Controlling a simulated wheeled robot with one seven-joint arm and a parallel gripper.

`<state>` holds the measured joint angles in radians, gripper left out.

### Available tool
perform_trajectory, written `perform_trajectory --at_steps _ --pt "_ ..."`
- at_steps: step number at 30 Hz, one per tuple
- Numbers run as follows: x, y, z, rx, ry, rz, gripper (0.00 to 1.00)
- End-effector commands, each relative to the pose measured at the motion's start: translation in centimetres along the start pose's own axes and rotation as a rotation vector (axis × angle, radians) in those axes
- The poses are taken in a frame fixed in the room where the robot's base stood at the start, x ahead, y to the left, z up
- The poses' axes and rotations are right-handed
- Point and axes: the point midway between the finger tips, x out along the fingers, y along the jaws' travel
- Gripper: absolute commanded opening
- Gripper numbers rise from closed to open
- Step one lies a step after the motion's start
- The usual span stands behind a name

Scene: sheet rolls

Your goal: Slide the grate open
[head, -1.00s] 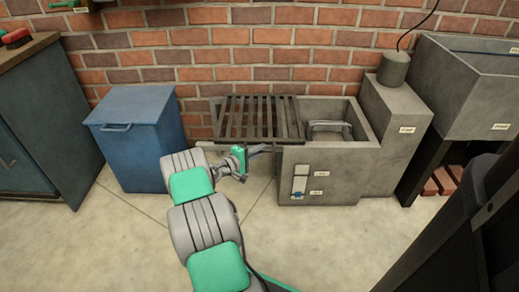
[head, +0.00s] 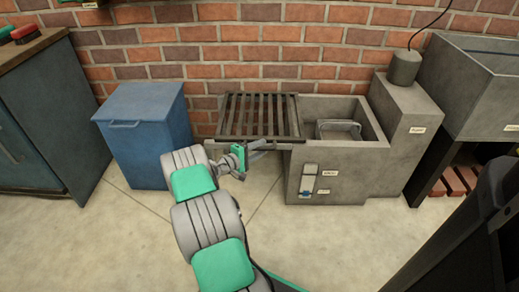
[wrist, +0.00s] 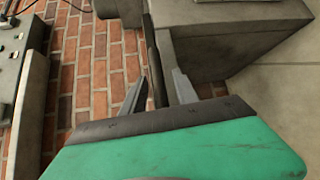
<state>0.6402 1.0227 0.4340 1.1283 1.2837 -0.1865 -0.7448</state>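The dark slatted grate (head: 255,116) lies flat at the left of the grey concrete basin (head: 340,168). Its right end overlaps the basin's left edge and the rest sticks out to the left. Most of the basin's opening is uncovered. My gripper (head: 262,146) is at the grate's front edge, left of the basin's front corner. In the wrist view, my gripper (wrist: 161,82) has its two fingers apart on either side of a dark bar (wrist: 154,60), seemingly part of the grate. Narrow gaps show beside the bar; contact is hard to judge.
A metal handle-like fitting (head: 338,127) is inside the basin. A blue lidded bin (head: 150,140) stands left of the grate, with clear floor between. A grey block (head: 405,140) with a cylinder adjoins the basin's right. The brick wall is close behind.

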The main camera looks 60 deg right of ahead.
Motion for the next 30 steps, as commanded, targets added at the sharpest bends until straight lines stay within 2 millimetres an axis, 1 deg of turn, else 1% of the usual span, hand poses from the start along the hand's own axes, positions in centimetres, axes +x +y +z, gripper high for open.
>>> perform_trajectory --at_steps 5,8,11,15,19,22,30 --pt "0.0 0.0 0.1 0.000 -0.001 0.000 0.36" --pt "-0.7 0.2 0.0 -0.001 0.000 -0.001 0.36" --pt "-2.5 0.4 0.0 -0.002 0.002 0.001 0.36" --pt "-5.5 0.4 0.0 -0.003 0.002 0.000 0.36" --pt "-7.3 0.2 0.0 -0.002 0.000 0.000 0.36" --pt "-7.7 0.0 0.0 0.000 -0.001 0.000 0.36" --pt "-7.7 0.0 0.0 0.000 -0.001 0.000 0.36"
